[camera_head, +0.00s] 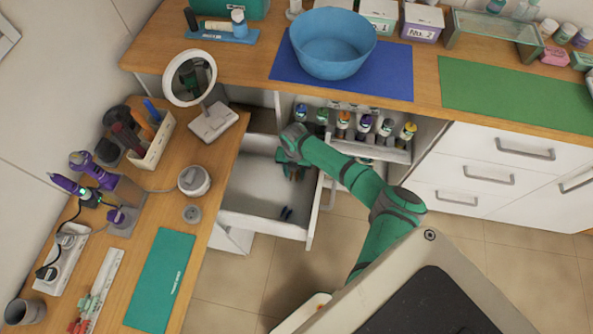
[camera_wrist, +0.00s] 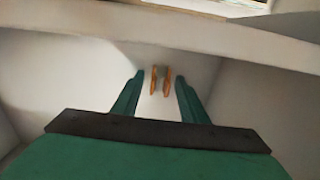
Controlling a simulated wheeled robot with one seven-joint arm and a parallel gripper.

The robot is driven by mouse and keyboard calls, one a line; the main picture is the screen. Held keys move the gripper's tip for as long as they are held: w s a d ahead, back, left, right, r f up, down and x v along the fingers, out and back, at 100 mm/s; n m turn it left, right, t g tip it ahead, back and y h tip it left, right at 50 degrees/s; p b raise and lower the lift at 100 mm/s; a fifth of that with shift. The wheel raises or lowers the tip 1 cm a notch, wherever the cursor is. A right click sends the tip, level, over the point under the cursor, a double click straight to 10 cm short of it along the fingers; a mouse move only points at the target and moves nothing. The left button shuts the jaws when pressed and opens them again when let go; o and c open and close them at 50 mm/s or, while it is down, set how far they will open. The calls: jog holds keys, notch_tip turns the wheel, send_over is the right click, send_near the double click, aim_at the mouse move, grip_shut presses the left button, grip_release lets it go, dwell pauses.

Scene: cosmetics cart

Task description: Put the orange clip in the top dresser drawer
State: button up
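The top dresser drawer (camera_head: 250,190) is pulled open in the head view. My arm reaches over it, and my gripper (camera_head: 291,172) points down into its back right part. In the wrist view my gripper (camera_wrist: 160,88) has two green fingers spread apart inside the white drawer (camera_wrist: 70,85). The orange clip (camera_wrist: 154,80) shows between and beyond the fingertips, with a gap on each side. It appears to rest against the drawer's inner surface; exact contact cannot be told. The clip cannot be made out in the head view.
A small dark item (camera_head: 286,213) lies in the front of the drawer. The wooden desk (camera_head: 205,215) on the left carries a round mirror (camera_head: 190,78). A shelf of several bottles (camera_head: 364,124) stands close behind my arm. Floor (camera_head: 225,290) is free in front.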

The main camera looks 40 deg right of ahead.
notch_tip(320, 180, up, 12)
dwell(0.5)
dwell(0.4)
